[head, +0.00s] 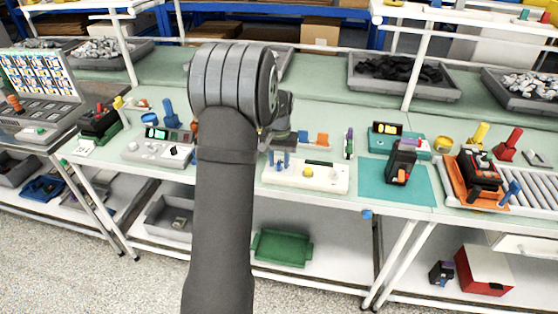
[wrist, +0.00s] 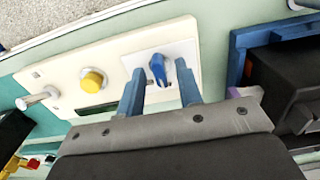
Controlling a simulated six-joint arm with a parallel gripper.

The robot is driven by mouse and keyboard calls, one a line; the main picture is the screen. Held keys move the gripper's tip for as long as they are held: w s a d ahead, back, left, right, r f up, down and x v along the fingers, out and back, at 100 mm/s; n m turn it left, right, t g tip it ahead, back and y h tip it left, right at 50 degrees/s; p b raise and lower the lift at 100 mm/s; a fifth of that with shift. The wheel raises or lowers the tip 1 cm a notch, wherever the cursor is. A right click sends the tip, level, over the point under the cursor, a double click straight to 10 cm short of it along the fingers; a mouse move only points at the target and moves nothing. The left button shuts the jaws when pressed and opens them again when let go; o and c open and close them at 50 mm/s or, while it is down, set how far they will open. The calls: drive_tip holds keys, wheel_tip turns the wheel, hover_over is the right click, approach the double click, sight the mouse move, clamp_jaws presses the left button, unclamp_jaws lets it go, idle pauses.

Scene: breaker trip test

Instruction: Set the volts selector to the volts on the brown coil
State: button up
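The cream control panel (head: 322,184) stands on the bench, right of my arm in the head view. In the wrist view the panel (wrist: 120,60) carries a blue pointer knob (wrist: 157,68) on a white plate, which looks like the volts selector. Its scale marks are too small to read. My gripper (wrist: 159,68) is open, its two blue fingers on either side of the knob with gaps visible; contact cannot be told. In the head view the fingers (head: 279,160) are over the panel's left end. I cannot make out a brown coil or its volts.
The panel also has a yellow button (wrist: 93,80) and a metal lever (wrist: 38,98). A blue holder with a black block (wrist: 290,75) is close beside the knob. A black breaker (head: 402,165) sits on a teal mat (head: 373,185). A grey instrument box (head: 150,152) stands left.

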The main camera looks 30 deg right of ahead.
clamp_jaws()
drive_tip(key=shift+m, duration=0.4)
drive_tip(key=m, duration=0.3)
drive_tip(key=shift+m, duration=2.5)
unclamp_jaws()
